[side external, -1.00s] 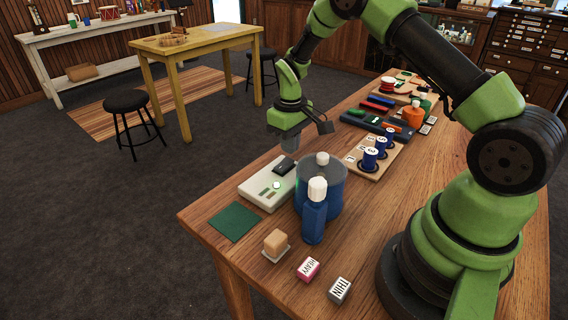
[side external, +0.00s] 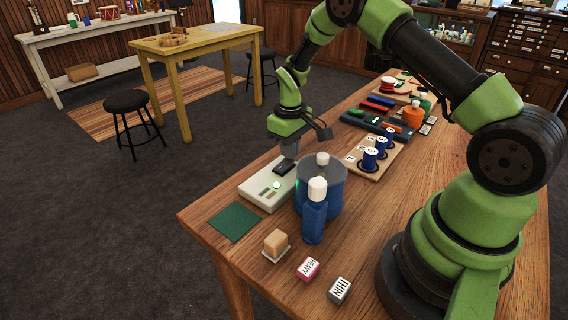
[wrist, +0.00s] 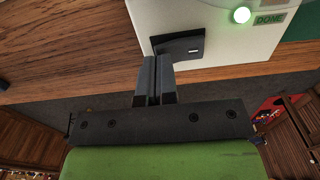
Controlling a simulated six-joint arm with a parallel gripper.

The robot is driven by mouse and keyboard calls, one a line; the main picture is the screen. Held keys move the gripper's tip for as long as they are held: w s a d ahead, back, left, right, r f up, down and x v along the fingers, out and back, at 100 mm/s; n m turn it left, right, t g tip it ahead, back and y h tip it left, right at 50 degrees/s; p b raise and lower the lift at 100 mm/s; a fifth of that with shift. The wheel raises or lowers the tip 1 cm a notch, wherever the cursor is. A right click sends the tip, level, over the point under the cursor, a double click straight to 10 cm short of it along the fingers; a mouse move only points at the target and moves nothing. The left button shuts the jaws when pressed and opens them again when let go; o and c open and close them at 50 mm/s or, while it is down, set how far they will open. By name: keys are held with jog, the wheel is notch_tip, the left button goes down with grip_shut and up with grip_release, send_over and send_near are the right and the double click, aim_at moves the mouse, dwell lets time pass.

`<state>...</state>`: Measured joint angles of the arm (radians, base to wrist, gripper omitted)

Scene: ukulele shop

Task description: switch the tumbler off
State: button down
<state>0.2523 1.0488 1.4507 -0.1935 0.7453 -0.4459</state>
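The tumbler has a pale control box (side external: 258,193) with a blue drum (side external: 322,190) beside it. A black rocker switch (side external: 284,167) sits at the box's far end. In the wrist view the switch (wrist: 178,46) has a small white mark on it. A green lamp (wrist: 241,15) glows beside a "DONE" label (wrist: 269,19). My gripper (wrist: 157,62) is shut and empty, its fingertips at the switch's near edge. I cannot tell whether they touch it. In the side view my gripper (side external: 290,149) points down over the box's far end.
A blue bottle with a white cap (side external: 314,210) stands in front of the drum. A green mat (side external: 233,222), a tan block (side external: 275,243) and two small labelled boxes lie nearer. Spools on a board (side external: 371,158) stand to the right.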

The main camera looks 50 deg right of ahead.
jog(key=shift+f, duration=0.5)
jog(key=shift+r, duration=3.55)
jog(key=shift+r, duration=0.2)
jog(key=s+a+r+m+t, duration=0.1)
jog(key=s+a+r+t, duration=0.2)
jog(key=r, duration=0.5)
jog(key=s+a+r+m, duration=0.1)
jog(key=s+a+r, duration=0.3)
jog(key=r, duration=0.4)
jog(key=s+a+r+m+t+y, duration=0.1)
jog(key=s+a+r+t, duration=0.1)
jog(key=s, duration=0.5)
jog(key=s+a+r+m+t+y, duration=0.1)
jog(key=s+a+r+t, duration=0.1)
jog(key=s, duration=0.6)
jog(key=shift+a, duration=0.6)
